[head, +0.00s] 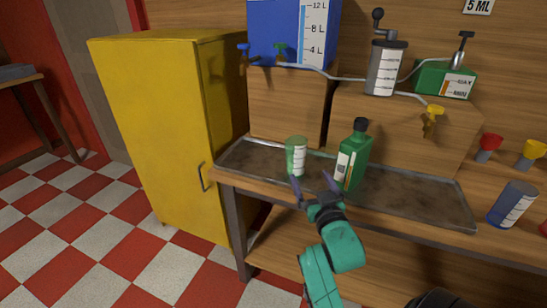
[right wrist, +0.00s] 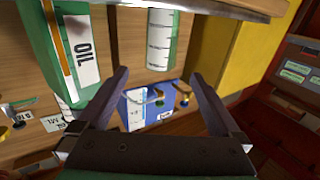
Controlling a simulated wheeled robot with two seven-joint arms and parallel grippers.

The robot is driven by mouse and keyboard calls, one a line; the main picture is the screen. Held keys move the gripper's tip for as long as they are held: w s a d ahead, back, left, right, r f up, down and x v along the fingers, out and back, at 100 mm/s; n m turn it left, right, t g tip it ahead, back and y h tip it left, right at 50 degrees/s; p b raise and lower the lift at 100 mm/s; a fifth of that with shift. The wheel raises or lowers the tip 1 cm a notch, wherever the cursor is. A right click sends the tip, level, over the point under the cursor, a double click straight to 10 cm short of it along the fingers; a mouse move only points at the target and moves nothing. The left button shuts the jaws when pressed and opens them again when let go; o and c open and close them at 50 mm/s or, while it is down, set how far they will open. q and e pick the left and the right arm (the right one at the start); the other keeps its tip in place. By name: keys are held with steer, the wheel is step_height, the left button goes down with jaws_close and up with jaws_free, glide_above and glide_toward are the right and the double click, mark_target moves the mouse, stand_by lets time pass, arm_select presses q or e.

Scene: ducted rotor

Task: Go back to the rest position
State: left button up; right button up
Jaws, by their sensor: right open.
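My right gripper (head: 312,181) is open and empty, over the front edge of the bench, with its fingers pointing toward the tray. In the right wrist view the gripper (right wrist: 160,76) shows its two fingers spread with nothing between the tips. A clear green measuring cup (head: 296,157) stands upright on the tray, just beyond the left fingertip. A green bottle with a black cap (head: 354,158) stands upright on the tray to the right of the gripper. In the right wrist view the cup (right wrist: 161,38) and the bottle (right wrist: 82,60) are apart from the fingers. My left gripper is not in view.
A metal tray (head: 420,202) lies on the bench. Behind it are wooden blocks (head: 290,103), a blue tank (head: 272,28) and a hand-cranked cylinder (head: 385,68). A yellow cabinet (head: 150,120) stands left. A blue cup (head: 512,204) sits right. The checkered floor at left is clear.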

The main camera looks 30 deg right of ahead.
steer(key=s+a+f+n+g+y, duration=0.35)
steer(key=s+a+f+g, duration=0.35)
steer(key=f, duration=0.3)
steer(key=s+a+f+n+g+y, duration=0.35)
steer(key=s+a+f+g, duration=0.35)
steer(key=f, duration=0.3)
step_height(320, 180, down, 11)
steer(key=a+p, duration=0.2)
steer(key=p, duration=0.1)
steer(key=s+d+f+p, duration=0.2)
steer(key=s+f, duration=0.7)
steer(key=s+d+f+g+p, duration=0.1)
steer(key=s+f+p, duration=0.2)
steer(key=s+f, duration=0.7)
steer(key=shift+d, duration=0.35)
